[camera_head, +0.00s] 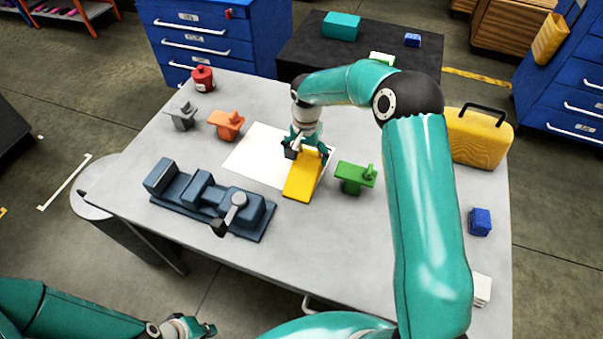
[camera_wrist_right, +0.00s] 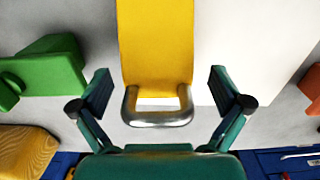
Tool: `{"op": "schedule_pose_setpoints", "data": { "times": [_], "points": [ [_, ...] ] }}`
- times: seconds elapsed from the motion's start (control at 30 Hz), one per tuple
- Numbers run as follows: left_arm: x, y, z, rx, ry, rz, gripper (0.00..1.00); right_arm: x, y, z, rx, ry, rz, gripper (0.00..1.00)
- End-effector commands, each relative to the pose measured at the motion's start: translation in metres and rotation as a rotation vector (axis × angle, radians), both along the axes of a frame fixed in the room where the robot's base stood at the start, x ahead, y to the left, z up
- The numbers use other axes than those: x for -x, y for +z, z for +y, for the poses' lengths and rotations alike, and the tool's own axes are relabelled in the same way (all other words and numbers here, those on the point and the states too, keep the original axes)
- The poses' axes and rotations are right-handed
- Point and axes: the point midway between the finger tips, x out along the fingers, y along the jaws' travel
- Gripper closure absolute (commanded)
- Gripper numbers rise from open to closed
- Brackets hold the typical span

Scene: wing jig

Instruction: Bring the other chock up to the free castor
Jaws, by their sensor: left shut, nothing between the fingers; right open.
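A yellow wedge-shaped block (camera_head: 302,183), which looks like a chock, lies on the table partly over a white sheet (camera_head: 253,157). In the right wrist view the yellow block (camera_wrist_right: 155,45) has a metal loop handle at its near end. My right gripper (camera_head: 302,148) is at the block's far end. Its fingers (camera_wrist_right: 161,90) are open, one on each side of the block and handle, with gaps on both sides. My left gripper (camera_head: 207,329) is shut and empty at the bottom edge, off the table. I cannot make out a castor or a second chock.
A dark blue fixture (camera_head: 208,203) stands at the table's left front. A green clamp-like part (camera_head: 356,177) is close right of the block. Orange (camera_head: 227,124) and grey (camera_head: 182,116) parts and a red container (camera_head: 203,78) are back left. A yellow case (camera_head: 478,138) stands right.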

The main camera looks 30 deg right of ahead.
Motion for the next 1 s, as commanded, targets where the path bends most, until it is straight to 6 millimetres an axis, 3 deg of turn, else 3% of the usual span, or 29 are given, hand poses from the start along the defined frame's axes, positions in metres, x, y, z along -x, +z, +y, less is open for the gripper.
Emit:
{"op": "schedule_pose_setpoints", "data": {
  "times": [0.2, 0.5, 1.0],
  "points": [
    [0.000, -0.016, 0.000, 0.000, 0.000, 0.000, 1.00, 0.006, -0.034, 0.003, -0.001, 0.000, 0.002, 0.00],
    [0.000, -0.016, 0.000, 0.000, 0.000, 0.000, 1.00, 0.005, -0.037, 0.003, 0.000, 0.001, 0.000, 0.00],
    [0.000, -0.016, 0.000, 0.000, 0.000, 0.001, 1.00, 0.005, -0.038, 0.004, 0.000, 0.002, 0.001, 0.83]
  ]
}}
